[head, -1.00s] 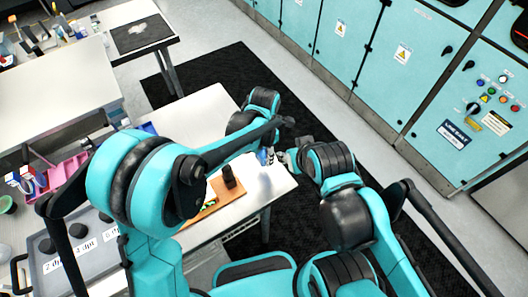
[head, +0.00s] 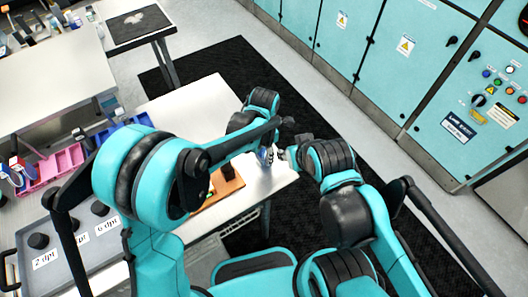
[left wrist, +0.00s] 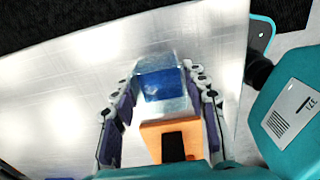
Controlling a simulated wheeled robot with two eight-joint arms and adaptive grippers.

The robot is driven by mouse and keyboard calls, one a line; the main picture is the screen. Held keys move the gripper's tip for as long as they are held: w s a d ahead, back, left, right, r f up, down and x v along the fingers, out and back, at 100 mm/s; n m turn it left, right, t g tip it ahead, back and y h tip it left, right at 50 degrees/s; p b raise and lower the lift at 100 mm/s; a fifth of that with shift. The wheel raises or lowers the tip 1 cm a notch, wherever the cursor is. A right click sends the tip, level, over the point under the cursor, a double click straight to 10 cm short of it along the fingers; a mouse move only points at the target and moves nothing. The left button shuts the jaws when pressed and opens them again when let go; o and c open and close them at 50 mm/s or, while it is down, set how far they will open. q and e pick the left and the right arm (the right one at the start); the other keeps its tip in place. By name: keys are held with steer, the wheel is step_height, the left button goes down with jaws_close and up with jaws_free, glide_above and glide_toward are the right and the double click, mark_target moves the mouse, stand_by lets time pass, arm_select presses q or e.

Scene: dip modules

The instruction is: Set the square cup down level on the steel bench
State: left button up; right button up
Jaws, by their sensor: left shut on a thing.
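The square cup (left wrist: 162,84) is clear with blue contents and sits between the fingers of my left gripper (left wrist: 163,104) in the left wrist view. The gripper is shut on it. In the head view my left gripper (head: 266,156) is small, over the right end of the steel bench (head: 192,101), and the cup is hard to make out. The bench surface (left wrist: 65,95) fills much of the wrist view around the cup. I cannot tell whether the cup's base touches it.
An orange-brown board (head: 229,186) with a dark object lies on the bench close to the cup; the board also shows in the wrist view (left wrist: 152,145). A grey labelled tray (head: 62,262) and pink bins (head: 62,164) are left. Bench behind the gripper is clear.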

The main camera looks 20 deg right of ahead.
arm_select(q)
steer(key=shift+f+b, duration=0.55)
steer(key=shift+f, duration=0.1)
steer(key=o, duration=1.1)
steer(key=shift+r, duration=0.1)
step_height(320, 180, up, 12)
steer(key=shift+f, duration=0.1)
